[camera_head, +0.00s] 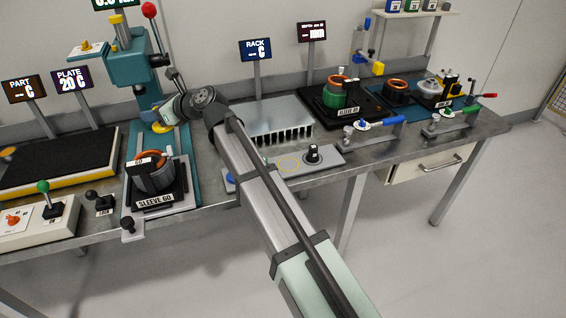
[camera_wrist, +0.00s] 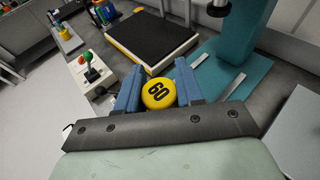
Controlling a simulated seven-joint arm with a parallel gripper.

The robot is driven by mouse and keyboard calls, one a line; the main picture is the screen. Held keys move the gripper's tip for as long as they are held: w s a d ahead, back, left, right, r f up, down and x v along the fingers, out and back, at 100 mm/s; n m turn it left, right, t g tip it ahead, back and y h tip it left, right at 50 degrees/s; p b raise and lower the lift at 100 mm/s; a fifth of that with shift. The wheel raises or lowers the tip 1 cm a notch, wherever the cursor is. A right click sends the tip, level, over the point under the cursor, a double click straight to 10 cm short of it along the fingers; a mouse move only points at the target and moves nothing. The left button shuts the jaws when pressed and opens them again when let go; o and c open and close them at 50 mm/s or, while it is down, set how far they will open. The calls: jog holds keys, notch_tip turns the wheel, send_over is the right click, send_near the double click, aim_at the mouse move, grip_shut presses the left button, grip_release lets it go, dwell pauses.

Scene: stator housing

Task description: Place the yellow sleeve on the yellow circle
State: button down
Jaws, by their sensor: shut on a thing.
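The yellow sleeve (camera_wrist: 159,95) has a round top marked 60 and sits between the two blue fingers of my gripper (camera_wrist: 158,88) in the wrist view. My gripper is shut on it. In the head view my gripper (camera_head: 166,115) is at the teal press, and a little of the yellow sleeve (camera_head: 161,127) shows below it. I cannot tell how far it is above the press base. The yellow circle (camera_head: 288,164) is a thin outline on a grey plate (camera_head: 325,158), to the right of my gripper and beyond my arm. The circle is empty.
A black knob (camera_head: 313,152) stands on the grey plate, right of the circle. A finned metal rack (camera_head: 272,118) is behind it. The teal press (camera_head: 130,68) rises close to my gripper. A SLEEVE 60 fixture (camera_head: 154,185) with a wound stator stands in front of the press.

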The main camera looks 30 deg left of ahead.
jog(key=w+d+f+m+t, duration=0.1)
jog(key=w+d+f+t, duration=0.15)
jog(key=w+d, duration=0.4)
jog(key=w+d+f+m+t, duration=0.1)
jog(key=w+d+f, duration=0.2)
jog(key=w+d, duration=0.3)
jog(key=m+t+h, duration=0.2)
jog(key=m+t, duration=0.4)
jog(key=t, duration=0.1)
send_over(286, 162)
jog(key=shift+g, duration=0.25)
jog(key=shift+f, duration=7.6)
jog(key=shift+f, duration=0.1)
jog(key=c, duration=0.7)
grip_release()
jog(key=shift+a, duration=0.1)
